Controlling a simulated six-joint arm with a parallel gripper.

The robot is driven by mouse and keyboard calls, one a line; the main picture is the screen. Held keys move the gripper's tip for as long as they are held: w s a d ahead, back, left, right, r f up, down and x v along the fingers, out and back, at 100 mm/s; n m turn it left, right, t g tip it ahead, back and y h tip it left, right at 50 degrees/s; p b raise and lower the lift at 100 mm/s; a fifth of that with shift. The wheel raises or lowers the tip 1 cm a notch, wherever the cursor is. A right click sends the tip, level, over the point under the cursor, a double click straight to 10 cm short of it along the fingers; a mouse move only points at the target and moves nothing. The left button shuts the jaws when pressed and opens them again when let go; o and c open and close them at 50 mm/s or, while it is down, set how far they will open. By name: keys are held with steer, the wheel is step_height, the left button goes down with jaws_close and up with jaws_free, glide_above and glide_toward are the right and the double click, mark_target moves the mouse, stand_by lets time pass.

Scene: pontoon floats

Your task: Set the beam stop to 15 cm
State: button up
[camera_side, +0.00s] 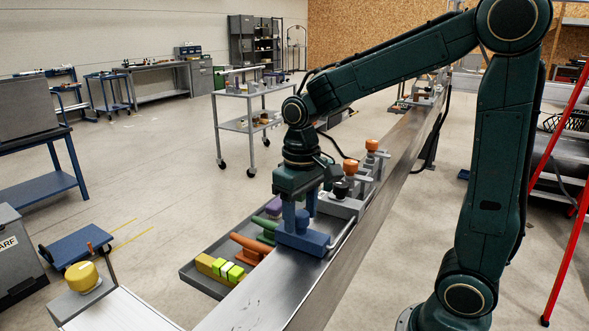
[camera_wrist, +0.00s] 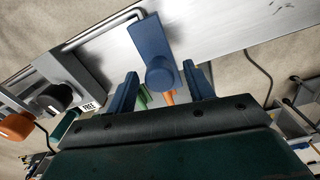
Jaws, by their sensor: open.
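A blue block with a round knob (camera_side: 304,243) sits on the metal beam (camera_side: 265,295), with a bent metal rod beside it. In the wrist view the same blue block (camera_wrist: 151,40) lies ahead of my gripper (camera_wrist: 159,76), its round knob between the two blue fingers. My gripper (camera_side: 300,208) is open, pointing down at the block, with a finger either side of the knob; I cannot tell whether they touch it. A grey fixture with a black knob (camera_wrist: 55,98) and a label reading "FREE" (camera_wrist: 89,106) is at the left of the wrist view.
A grey tray (camera_side: 190,274) beside the beam holds purple (camera_side: 274,207), green (camera_side: 268,226), orange (camera_side: 249,246) and yellow-green (camera_side: 219,268) pieces. Orange-topped fixtures (camera_side: 371,146) stand farther along. A yellow knob (camera_side: 83,277) is at the near left. The near beam top is clear.

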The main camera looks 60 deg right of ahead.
step_height(320, 180, up, 13)
stand_by(0.6)
steer(key=shift+s, duration=0.15)
steer(key=s+a+f+n+t, duration=0.1)
steer(key=s+f+t, duration=0.4)
steer(key=s, duration=0.7)
steer(key=shift+s+a+f+n+t, duration=0.3)
steer(key=shift+s+a+f+n, duration=0.15)
steer(key=shift+f, duration=0.35)
steer(key=shift+o, duration=0.5)
steer(key=shift+w, duration=0.15)
stand_by(0.5)
